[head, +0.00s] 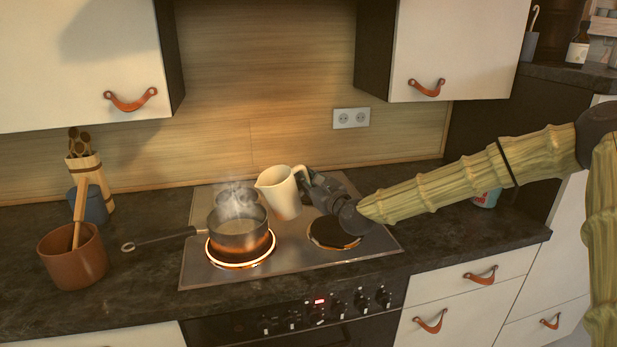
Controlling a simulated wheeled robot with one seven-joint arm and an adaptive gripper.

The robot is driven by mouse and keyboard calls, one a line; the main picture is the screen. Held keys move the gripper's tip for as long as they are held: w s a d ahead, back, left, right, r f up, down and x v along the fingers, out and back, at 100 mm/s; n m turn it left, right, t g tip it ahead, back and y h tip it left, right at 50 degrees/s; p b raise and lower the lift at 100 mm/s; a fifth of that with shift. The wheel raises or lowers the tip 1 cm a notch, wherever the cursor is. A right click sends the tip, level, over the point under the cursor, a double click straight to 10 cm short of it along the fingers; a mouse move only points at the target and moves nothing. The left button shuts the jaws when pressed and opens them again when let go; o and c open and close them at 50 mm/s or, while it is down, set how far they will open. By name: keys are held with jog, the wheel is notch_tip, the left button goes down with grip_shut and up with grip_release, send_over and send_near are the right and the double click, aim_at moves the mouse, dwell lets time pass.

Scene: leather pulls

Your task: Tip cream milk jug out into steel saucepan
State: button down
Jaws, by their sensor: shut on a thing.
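The cream milk jug (281,194) is in the head view, right of the saucepan, held a little above the hob. It is tilted slightly, with its spout to the left. My gripper (305,180) is shut on the jug at its handle side, on the right. The fingertips are partly hidden by the jug and handle. The steel saucepan (238,236) stands on the glowing front left burner, with steam rising from it. Its long handle points left. The jug's spout is near the saucepan's upper right, and no stream of milk shows.
A brown pot (73,257) with a wooden utensil stands left of the saucepan handle, with a blue cup (94,206) behind. Cabinets (457,45) hang above.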

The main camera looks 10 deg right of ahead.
aim_at(297, 166)
jog(key=shift+s+a+r+n+p, duration=0.15)
jog(key=shift+a+r+n+p, duration=0.3)
jog(key=shift+r+n+p, duration=0.35)
jog(key=shift+s+a+r+n+p, duration=0.15)
jog(key=shift+a+r+n+p, duration=0.3)
jog(key=shift+r+n+p, duration=0.35)
jog(key=shift+s+a+r+n+p, duration=0.15)
jog(key=shift+a+r+n+p, duration=0.4)
jog(key=shift+r+p, duration=0.35)
jog(key=shift+n+p, duration=0.35)
jog(key=shift+f, duration=0.15)
jog(key=shift+d, duration=0.1)
jog(key=shift+s+a+r+n, duration=0.2)
jog(key=shift+a+r+n, duration=0.15)
jog(key=shift+r+n, duration=0.2)
jog(key=shift+s+a+r+n, duration=0.2)
jog(key=shift+a+r+n, duration=0.2)
jog(key=shift+n, duration=0.25)
jog(key=shift+d, duration=0.1)
